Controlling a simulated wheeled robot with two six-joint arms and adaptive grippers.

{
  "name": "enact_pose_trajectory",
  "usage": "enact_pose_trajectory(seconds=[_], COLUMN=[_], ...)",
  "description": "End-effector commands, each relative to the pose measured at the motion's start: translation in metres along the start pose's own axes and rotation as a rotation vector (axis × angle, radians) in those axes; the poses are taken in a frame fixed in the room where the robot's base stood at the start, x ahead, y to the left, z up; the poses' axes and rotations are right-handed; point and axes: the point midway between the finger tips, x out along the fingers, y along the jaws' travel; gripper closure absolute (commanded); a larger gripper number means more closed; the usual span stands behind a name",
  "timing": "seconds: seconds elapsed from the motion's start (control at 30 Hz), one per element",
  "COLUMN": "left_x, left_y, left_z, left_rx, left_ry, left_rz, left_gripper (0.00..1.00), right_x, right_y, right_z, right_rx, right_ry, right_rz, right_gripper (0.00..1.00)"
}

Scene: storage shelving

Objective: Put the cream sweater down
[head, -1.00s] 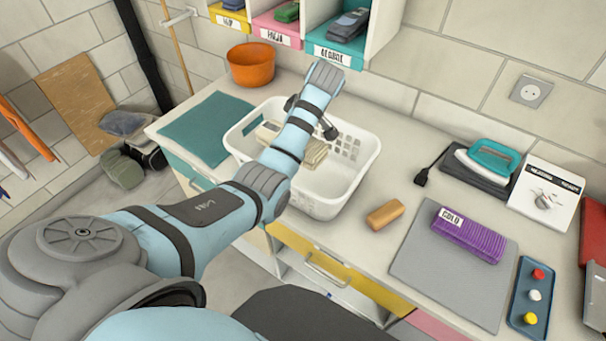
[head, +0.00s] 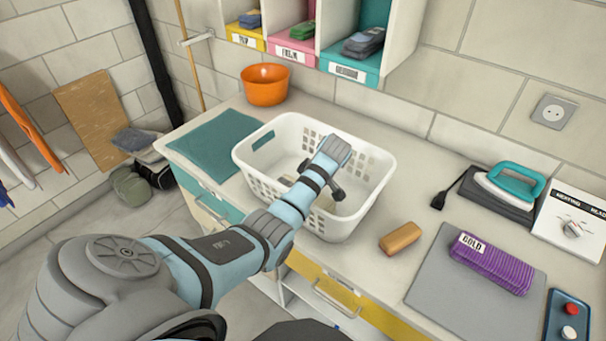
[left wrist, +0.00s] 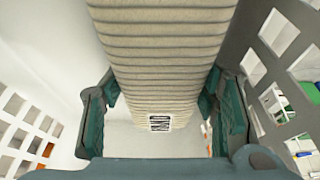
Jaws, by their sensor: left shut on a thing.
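The cream sweater (left wrist: 160,60) is a folded, ribbed bundle with a small black-and-white label. It fills the middle of the left wrist view. My left gripper (left wrist: 160,100) is shut on it, with a teal-padded finger at each side. In the head view, my left arm reaches over the white laundry basket (head: 270,203), and only a bit of the sweater (head: 326,203) shows low inside it, the rest hidden by my wrist. The basket's slotted walls rise on both sides in the left wrist view. I cannot tell whether the sweater touches the basket floor. My right gripper is not in view.
An orange bowl (head: 265,86) and a teal mat (head: 212,142) lie left of the basket. A tan block (head: 400,237), a grey mat (head: 430,290) with a purple bundle (head: 490,263), and an iron (head: 510,187) are to the right. Cubbies (head: 400,40) hang above.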

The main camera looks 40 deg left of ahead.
Motion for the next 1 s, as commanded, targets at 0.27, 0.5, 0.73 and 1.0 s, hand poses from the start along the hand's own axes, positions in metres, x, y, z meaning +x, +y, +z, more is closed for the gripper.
enact_pose_trajectory(seconds=[0.27,0.5,0.73,1.0], left_x=[-0.001,-0.006,-0.06,-0.123], left_y=[0.0,0.001,0.002,0.001], left_z=[-0.001,-0.002,-0.002,-0.004], left_rx=[-0.001,-0.001,-0.002,0.0], left_ry=[0.001,0.001,0.0,0.001], left_rz=[0.0,0.003,0.007,0.0], left_gripper=[0.37,0.37,0.37,0.37], right_x=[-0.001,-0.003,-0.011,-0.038], right_y=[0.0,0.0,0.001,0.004], right_z=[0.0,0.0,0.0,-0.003], right_rx=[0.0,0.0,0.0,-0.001], right_ry=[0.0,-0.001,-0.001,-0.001], right_rz=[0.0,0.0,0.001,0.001], right_gripper=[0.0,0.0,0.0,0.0])
